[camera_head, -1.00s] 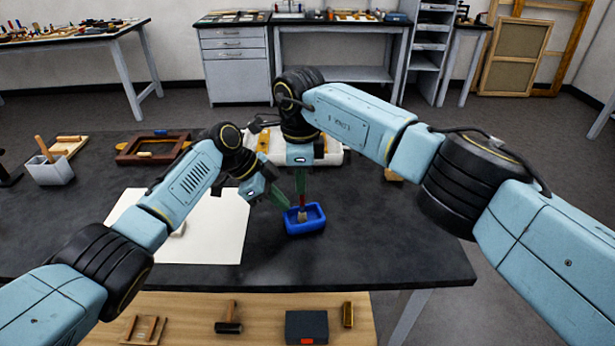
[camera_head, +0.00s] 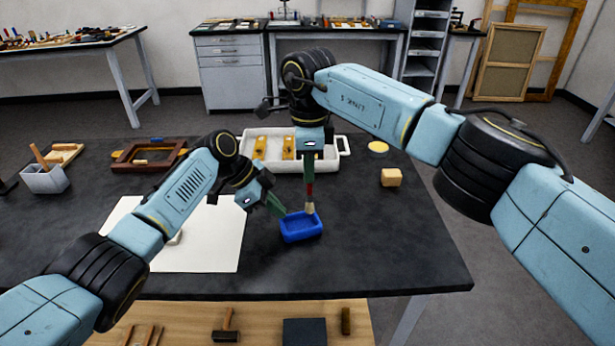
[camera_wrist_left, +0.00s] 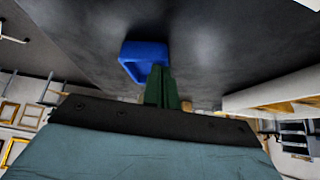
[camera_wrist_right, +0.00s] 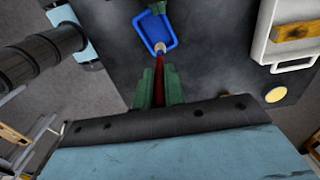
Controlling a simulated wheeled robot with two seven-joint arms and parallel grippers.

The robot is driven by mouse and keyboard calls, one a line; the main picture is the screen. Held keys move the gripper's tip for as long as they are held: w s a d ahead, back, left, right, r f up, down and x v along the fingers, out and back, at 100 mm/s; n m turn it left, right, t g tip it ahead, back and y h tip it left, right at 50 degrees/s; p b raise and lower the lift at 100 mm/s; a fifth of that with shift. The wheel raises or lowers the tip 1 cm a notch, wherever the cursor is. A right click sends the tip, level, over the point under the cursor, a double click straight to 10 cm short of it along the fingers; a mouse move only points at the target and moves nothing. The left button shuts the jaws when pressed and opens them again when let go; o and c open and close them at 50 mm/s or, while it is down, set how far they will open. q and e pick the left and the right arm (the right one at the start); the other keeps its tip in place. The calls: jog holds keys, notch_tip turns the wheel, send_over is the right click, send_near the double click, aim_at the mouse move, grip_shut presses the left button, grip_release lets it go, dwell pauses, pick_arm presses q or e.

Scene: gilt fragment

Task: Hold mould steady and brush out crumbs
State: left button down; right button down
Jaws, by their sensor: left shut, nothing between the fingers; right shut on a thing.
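The small blue mould (camera_head: 301,236) sits on the dark table, just right of the white sheet. My left gripper (camera_head: 281,211) is shut and empty, its tips at the mould's far left side. In the left wrist view the shut fingers overlap the mould (camera_wrist_left: 130,52); I cannot tell if they press on it. My right gripper (camera_head: 309,181) is shut on a brush (camera_head: 310,191) with a red handle, held upright. Its pale bristles (camera_wrist_right: 160,47) are at the mould's far right rim. Whether they touch it is unclear. Crumbs are too small to make out.
A white tray (camera_head: 325,163) with yellow pieces stands behind my grippers. A yellow disc (camera_head: 378,147) and a tan block (camera_head: 391,178) lie to the right. White paper (camera_head: 215,255) lies left of the mould. The table's front right is clear.

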pick_arm(q)
jog(key=shift+s+f, duration=0.1)
jog(key=shift+f, duration=0.1)
pick_arm(e)
jog(key=shift+r, duration=1.9)
pick_arm(q)
jog(key=shift+r, duration=3.2)
jog(key=v, duration=1.2)
